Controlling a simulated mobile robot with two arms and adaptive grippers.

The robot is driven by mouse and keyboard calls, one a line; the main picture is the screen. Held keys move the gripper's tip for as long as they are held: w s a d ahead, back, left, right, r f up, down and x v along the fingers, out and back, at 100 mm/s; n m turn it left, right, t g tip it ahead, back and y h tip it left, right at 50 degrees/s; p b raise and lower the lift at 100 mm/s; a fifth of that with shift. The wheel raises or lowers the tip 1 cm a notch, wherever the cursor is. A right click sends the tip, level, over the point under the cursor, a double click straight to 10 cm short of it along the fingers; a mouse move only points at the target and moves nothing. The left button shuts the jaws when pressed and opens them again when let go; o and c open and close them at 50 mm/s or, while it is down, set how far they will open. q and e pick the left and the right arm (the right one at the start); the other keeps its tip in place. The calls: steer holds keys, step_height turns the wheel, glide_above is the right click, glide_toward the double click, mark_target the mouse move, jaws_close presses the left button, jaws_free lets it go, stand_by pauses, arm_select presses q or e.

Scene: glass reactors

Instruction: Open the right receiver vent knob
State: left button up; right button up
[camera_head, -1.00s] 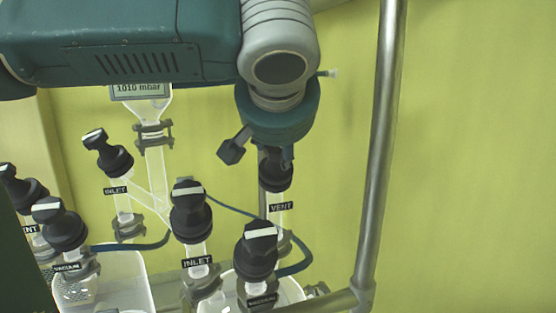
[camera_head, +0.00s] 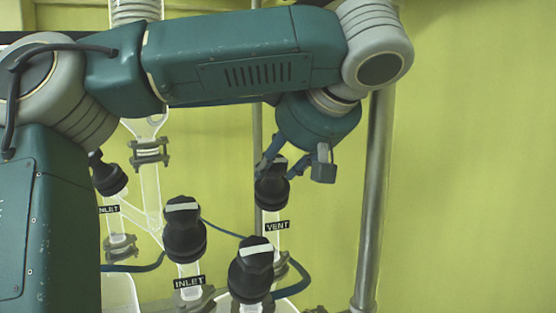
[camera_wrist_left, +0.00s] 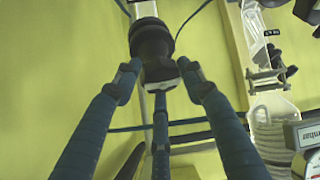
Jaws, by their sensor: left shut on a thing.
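The right receiver vent knob (camera_head: 272,190) is a black knob on a glass stem above a black "VENT" label (camera_head: 277,226). It stands upright in the head view. My left gripper (camera_head: 290,168) comes down from above, its blue fingers around the knob's top and one grey finger part sticking out to the right. In the left wrist view, the fingers of my left gripper (camera_wrist_left: 158,76) close in around the end of the black knob (camera_wrist_left: 152,42), with a pale mark beside one fingertip. The gripper is shut on the knob. The fingers partly hide the knob's top. My right gripper is not in view.
Below stand a black inlet knob (camera_head: 184,228) and another black knob (camera_head: 251,266) with white bars. A further inlet knob (camera_head: 109,178) is partly behind my left arm. A metal post (camera_head: 375,200) rises right of the vent; the wall beyond is clear.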

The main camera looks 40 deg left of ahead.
arm_select(q)
steer(key=shift+n, duration=0.6)
steer(key=shift+g, duration=0.3)
steer(key=o, duration=1.1)
